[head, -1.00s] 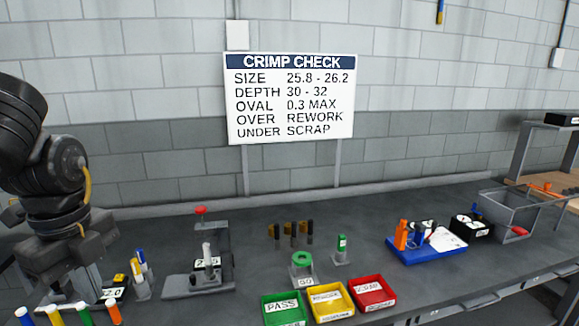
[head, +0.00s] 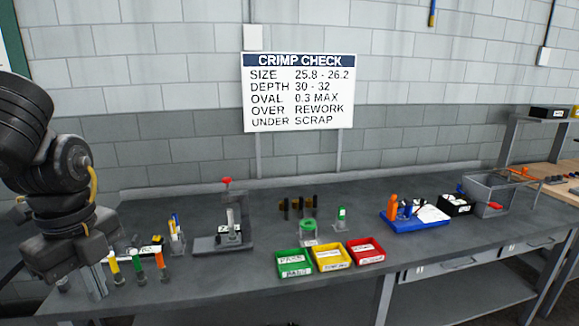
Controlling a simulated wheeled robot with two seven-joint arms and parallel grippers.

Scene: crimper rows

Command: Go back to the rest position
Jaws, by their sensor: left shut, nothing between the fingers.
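My left gripper (head: 94,284) hangs pointing down at the left, in front of the bench's left end. Its fingers are together and nothing shows between them. My dark left arm comes in from the left edge above it. My right gripper is not in view. The grey bench (head: 350,225) runs across the view. The gripper and arm hide part of the bench's left end.
Near the gripper stand several coloured-handled tools (head: 137,265) and a press-like stand (head: 226,225). Green (head: 294,271), yellow (head: 331,265) and red (head: 366,258) bins line the front. A blue tray (head: 416,224) and a grey crate (head: 489,198) sit right.

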